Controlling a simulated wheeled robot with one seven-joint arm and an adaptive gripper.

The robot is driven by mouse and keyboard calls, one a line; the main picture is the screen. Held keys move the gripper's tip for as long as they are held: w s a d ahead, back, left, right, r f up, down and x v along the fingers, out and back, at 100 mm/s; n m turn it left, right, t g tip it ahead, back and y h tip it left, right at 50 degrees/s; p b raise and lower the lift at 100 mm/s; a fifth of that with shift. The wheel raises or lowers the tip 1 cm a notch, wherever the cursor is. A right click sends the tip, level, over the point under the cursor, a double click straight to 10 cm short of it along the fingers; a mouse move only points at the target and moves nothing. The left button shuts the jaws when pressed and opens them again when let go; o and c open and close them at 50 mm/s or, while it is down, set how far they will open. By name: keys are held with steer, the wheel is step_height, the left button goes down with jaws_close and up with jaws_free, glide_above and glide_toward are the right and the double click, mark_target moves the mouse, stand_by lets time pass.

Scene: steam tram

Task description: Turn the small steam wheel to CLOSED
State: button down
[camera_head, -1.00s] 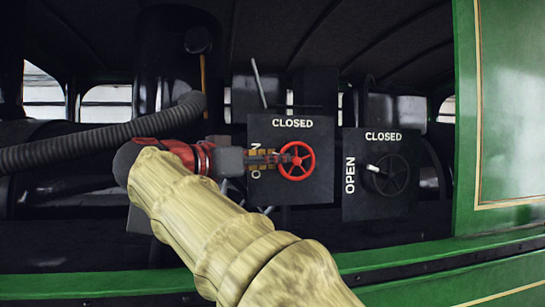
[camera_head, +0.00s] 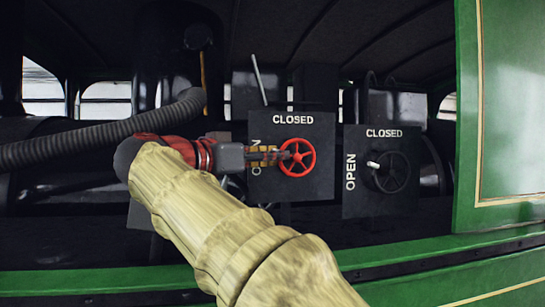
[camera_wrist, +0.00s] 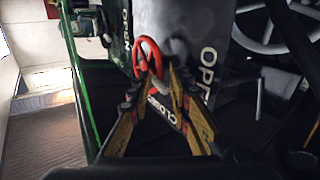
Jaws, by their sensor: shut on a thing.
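A small red wheel (camera_head: 298,157) is mounted on a dark plate (camera_head: 318,187) with CLOSED along its top and OPEN on its left side, partly hidden by my gripper. My gripper (camera_head: 283,156) reaches it from the left, fingertips at the wheel's left part. In the wrist view, the red wheel (camera_wrist: 146,49) stands just past my fingertips. A pale handle (camera_wrist: 161,84) lies between the converging fingers (camera_wrist: 163,92), and they are shut on it. I see no clear pointer on the red wheel.
A second plate (camera_head: 406,205) to the right carries a black wheel (camera_head: 397,172) with a pale knob, also marked CLOSED and OPEN. A ribbed hose (camera_head: 90,144) runs at the left. A green panel (camera_head: 512,100) borders the right, a green sill (camera_head: 405,254) the front.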

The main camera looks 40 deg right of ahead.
mark_target(287, 142)
steer(key=shift+r, duration=0.1)
steer(key=r+m+y+p, duration=0.1)
steer(key=y+p, duration=0.1)
steer(key=d+r+m+y+p, duration=0.1)
steer(key=y+p, duration=0.1)
steer(key=s+r+m+t+y+p, duration=0.1)
steer(key=r+y, duration=0.1)
steer(key=shift+d+m+y+p, duration=0.3)
steer(key=shift+d+p, duration=0.05)
steer(key=shift+p, duration=0.05)
steer(key=d+t+y+p, duration=0.1)
steer(key=y, duration=0.1)
steer(key=s+m+t+y+p, duration=0.1)
steer(key=d+r+m+y+p, duration=0.1)
steer(key=y, duration=0.1)
steer(key=shift+s+d+t+y, duration=0.25)
steer(key=shift+d+t+y, duration=0.05)
steer(key=shift+t, duration=0.1)
steer(key=shift+f, duration=0.1)
steer(key=c, duration=2)
jaws_free()
steer(key=shift+d, duration=0.1)
steer(key=shift+o, duration=0.2)
steer(key=shift+s+r, duration=0.1)
steer(key=shift+r, duration=0.1)
